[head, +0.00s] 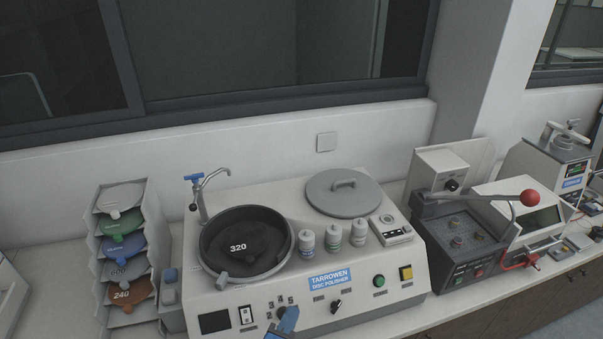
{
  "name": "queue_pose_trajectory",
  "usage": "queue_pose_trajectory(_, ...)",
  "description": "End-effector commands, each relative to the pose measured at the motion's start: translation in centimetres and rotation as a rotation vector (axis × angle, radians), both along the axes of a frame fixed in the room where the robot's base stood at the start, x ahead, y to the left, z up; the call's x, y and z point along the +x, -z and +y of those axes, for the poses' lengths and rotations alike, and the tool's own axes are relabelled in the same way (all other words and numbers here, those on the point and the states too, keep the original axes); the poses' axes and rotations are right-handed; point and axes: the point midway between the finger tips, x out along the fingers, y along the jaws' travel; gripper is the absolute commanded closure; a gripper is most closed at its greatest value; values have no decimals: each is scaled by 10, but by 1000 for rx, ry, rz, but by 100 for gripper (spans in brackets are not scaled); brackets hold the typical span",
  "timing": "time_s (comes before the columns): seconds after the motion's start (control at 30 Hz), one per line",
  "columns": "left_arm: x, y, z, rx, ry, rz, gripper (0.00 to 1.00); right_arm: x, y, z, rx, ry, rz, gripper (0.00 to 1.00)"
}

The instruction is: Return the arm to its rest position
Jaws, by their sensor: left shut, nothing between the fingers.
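My left gripper (281,311) shows at the bottom edge, a small blue and grey shape in front of the disc polisher's front panel. It is shut with nothing in it. Only its end is in view; the rest of the arm is cut off below. I cannot tell whether it touches the panel. My right gripper is not in view. The disc polisher (336,305) stands on the bench with a black bowl marked 320 (237,246), a round grey lid (345,193) and a tap (203,190).
A rack (99,257) of coloured discs stands left of the polisher. Small white bottles (332,237) stand on the polisher. To the right are a grey machine (460,262) with a red-ball lever (529,198) and another machine (548,160). A wall and window are behind.

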Motion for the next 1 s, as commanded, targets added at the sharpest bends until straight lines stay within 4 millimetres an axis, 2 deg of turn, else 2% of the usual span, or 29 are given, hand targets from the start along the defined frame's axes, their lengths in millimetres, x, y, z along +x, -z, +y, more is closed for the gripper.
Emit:
queue_pose_trajectory(0.03,-5,11,2,-145,8,22,100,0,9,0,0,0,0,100)
queue_pose_trajectory(0.13,-16,21,8,-465,22,71,100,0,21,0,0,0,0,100)
queue_pose_trajectory(0.27,-36,39,31,-896,15,153,100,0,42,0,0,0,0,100)
queue_pose_trajectory(0.37,-56,59,65,-1243,-18,206,100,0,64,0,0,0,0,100)
queue_pose_trajectory(0.4,-67,70,82,-1382,-43,217,100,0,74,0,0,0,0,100)
queue_pose_trajectory(0.5,-93,94,124,-1628,-122,202,100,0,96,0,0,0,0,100)
queue_pose_trajectory(0.6,-116,122,156,-1707,-230,162,100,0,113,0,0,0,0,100)
queue_pose_trajectory(0.77,-141,156,182,-1706,-382,137,100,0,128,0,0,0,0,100)
queue_pose_trajectory(0.87,-147,164,189,-1704,-423,122,100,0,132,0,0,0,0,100)
queue_pose_trajectory(1.0,-147,165,189,-1704,-425,122,100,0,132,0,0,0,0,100)
